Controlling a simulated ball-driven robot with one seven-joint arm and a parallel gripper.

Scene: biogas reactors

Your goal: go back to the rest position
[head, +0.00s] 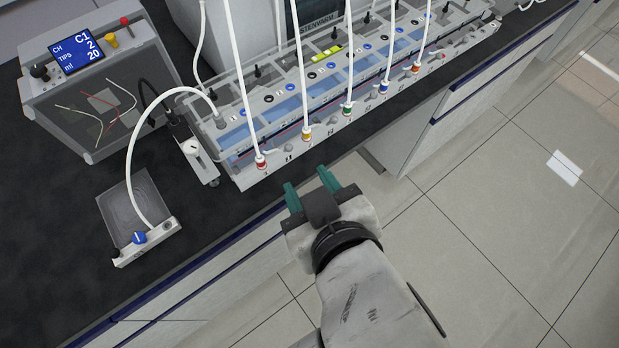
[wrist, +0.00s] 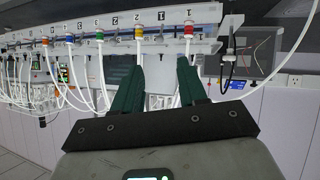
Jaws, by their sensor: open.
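My gripper (head: 308,186) is open, with two green fingers apart and nothing between them in the head view. It hangs in front of the bench edge, just short of the reactor rack (head: 236,178). I cannot tell from the wrist view how far the fingertips are from the tubes.
White tubes rise from coloured fittings, such as the red (head: 261,162) and yellow (head: 306,133) ones. A display box (head: 70,48) and a small flat unit with a blue knob (head: 139,237) stand left on the dark bench (head: 60,245). The tiled floor (head: 500,215) at right is clear.

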